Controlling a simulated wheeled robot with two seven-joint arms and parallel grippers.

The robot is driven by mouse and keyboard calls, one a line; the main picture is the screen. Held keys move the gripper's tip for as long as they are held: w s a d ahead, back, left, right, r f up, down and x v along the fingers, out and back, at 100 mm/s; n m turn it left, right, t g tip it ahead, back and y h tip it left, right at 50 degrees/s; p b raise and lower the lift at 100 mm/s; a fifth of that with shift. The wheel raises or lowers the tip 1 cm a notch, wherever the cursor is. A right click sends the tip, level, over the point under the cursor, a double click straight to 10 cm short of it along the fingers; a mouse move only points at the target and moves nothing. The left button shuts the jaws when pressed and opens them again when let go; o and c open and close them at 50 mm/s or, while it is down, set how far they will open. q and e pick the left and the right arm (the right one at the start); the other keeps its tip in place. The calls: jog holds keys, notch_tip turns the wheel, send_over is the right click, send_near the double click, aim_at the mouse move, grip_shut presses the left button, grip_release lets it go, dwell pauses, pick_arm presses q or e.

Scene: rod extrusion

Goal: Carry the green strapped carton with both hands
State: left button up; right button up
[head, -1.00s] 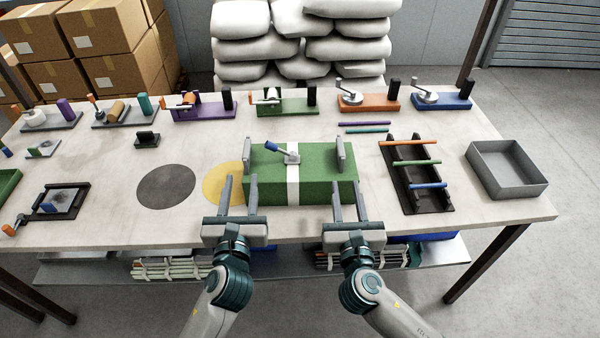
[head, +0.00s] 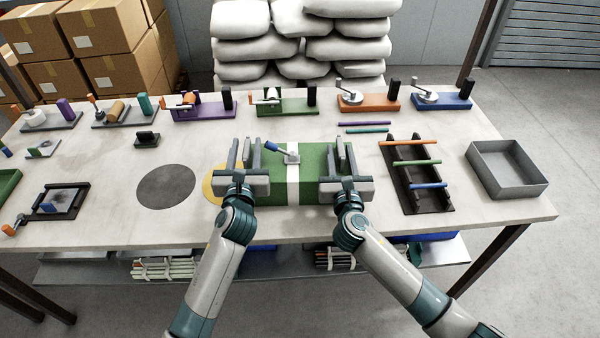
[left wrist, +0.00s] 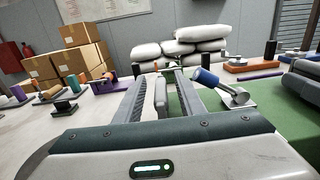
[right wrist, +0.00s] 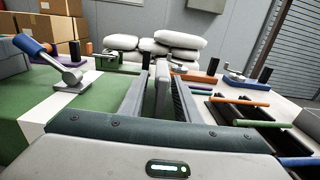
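The green carton (head: 311,191) with a white strap (head: 293,190) lies on the table in the head view. A grey plate-like handle stands at each end: the left handle (head: 247,153) and the right handle (head: 340,150). A blue-gripped lever (head: 278,149) sits on top. My left gripper (head: 244,148) is open, its fingers on either side of the left handle, which shows between them in the left wrist view (left wrist: 161,97). My right gripper (head: 338,158) is open around the right handle, seen between its fingers in the right wrist view (right wrist: 162,92). The grippers hide part of the carton's near side.
A yellow disc (head: 212,190) lies partly hidden at the carton's left, with a dark grey disc (head: 166,186) farther left. A black rack (head: 404,190) with coloured rods and a grey tray (head: 508,190) stand right. Several fixtures line the back edge.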

pick_arm(q)
jog(key=c, duration=0.9)
pick_arm(e)
grip_shut()
pick_arm(q)
grip_shut()
pick_arm(e)
jog(key=shift+r, duration=0.1)
